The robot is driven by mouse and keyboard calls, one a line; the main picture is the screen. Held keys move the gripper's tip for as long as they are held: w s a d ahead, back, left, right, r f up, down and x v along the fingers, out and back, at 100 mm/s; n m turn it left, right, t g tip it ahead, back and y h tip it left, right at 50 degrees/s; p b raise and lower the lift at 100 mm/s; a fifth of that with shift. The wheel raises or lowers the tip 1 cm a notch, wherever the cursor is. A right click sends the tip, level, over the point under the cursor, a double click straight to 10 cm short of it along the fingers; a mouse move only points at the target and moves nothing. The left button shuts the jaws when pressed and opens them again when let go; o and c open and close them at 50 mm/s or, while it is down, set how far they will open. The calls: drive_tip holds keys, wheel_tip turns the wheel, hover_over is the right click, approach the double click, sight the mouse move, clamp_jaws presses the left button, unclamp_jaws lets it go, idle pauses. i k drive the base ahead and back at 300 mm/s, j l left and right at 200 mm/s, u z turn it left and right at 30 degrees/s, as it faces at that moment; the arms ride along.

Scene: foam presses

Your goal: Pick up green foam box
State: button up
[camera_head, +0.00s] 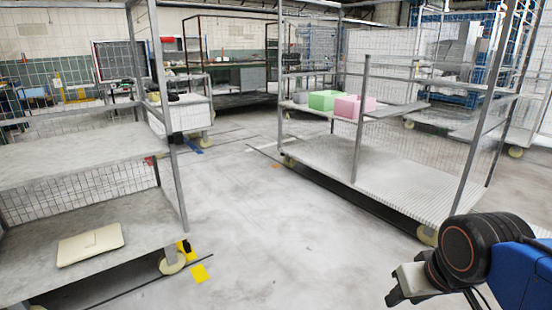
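The green foam box (326,101) sits on the middle shelf of a wheeled cage cart, right of centre and some way off. A pink box (352,107) stands close by its right side and may overlap it in view. My gripper (396,286) is at the lower right, far from the green box and much nearer the camera. It points left and holds nothing that I can see. Its fingers are small and seen from the side, so their opening is unclear.
The cage cart (400,187) has a broad lower deck and metal posts in front of its shelf. A left shelf rack (70,160) bears a pale flat panel (90,244) low down. The grey floor (270,230) between them is clear.

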sight(323, 102)
drive_tip(key=i, duration=2)
